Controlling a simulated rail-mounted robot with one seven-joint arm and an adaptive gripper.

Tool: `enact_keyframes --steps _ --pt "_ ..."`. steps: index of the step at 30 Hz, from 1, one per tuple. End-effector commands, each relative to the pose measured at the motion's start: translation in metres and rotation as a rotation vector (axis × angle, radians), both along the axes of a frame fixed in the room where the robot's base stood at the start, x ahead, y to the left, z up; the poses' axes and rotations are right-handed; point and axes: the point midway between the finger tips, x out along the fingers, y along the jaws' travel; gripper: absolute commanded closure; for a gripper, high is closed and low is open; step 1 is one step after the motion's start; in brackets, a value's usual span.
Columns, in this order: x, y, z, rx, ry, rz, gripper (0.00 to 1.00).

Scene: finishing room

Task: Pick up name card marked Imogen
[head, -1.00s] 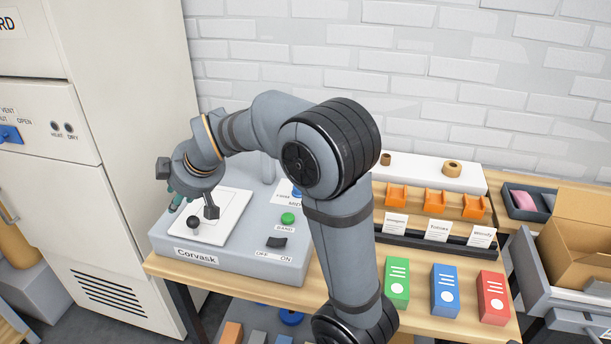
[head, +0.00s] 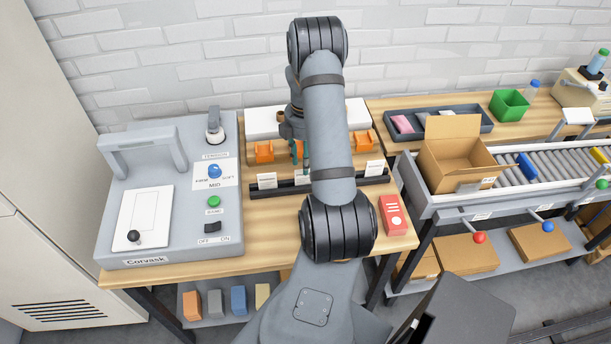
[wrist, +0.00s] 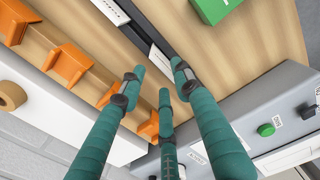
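Name cards stand in a dark rail (head: 335,185) on the bench. The leftmost card (head: 267,180) seems to read Imogen in the earlier head view; its lettering is too small now. The right card (head: 374,168) is clear, and my arm mostly hides the middle one. My gripper (head: 300,162) is above and behind the rail, its teal fingers partly hidden. In the wrist view my gripper (wrist: 158,80) has its three fingers spread and empty. A card, apparently the leftmost (wrist: 160,58), is just beyond the fingertips; I cannot tell if they touch. Another card (wrist: 116,11) is farther along.
Orange holders (head: 265,151) stand behind the rail. The grey Corvask machine (head: 195,240) is to the left. A red box (head: 394,215) stands in front at right, and a green box (wrist: 215,8) shows in the wrist view. An open carton (head: 455,165) is farther right.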

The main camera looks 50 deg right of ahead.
Motion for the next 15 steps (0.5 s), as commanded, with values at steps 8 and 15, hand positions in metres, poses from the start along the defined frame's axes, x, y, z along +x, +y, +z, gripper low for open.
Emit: enact_keyframes --steps 8,15 --pt "-0.002 0.005 -0.029 0.004 0.004 0.001 0.68" --pt "-0.001 0.003 -0.052 -0.001 -0.001 0.0 0.68"
